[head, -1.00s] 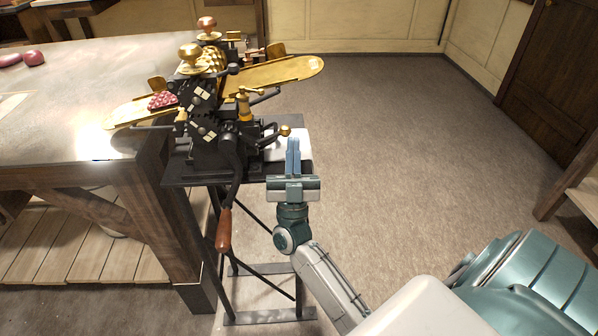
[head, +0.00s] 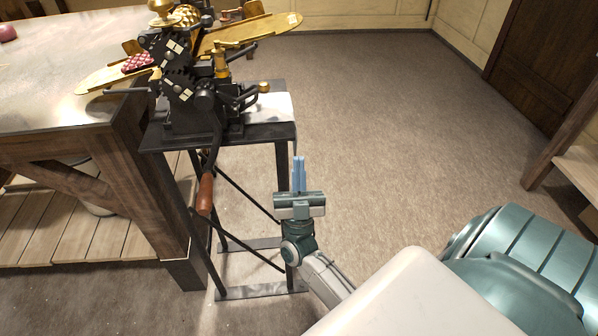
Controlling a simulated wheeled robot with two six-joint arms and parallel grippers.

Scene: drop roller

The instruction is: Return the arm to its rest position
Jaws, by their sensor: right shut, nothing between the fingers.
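My right gripper (head: 299,174) is in the head view, right of the drop roller's stand and lower than its top. Its blue fingers point up in the picture and are shut with nothing between them. The drop roller (head: 185,90) is a black and brass machine with rollers, a crank with a wooden handle (head: 205,194) and brass trays. The gripper appears apart from the machine and the handle. My left gripper is not in view.
The drop roller stands on a dark metal stand (head: 222,138) beside a wooden table with a metal top (head: 60,75). A red patterned piece (head: 138,63) lies on the near brass tray (head: 110,77). Open carpeted floor (head: 380,130) lies to the right. A wooden shelf (head: 580,160) is at the far right.

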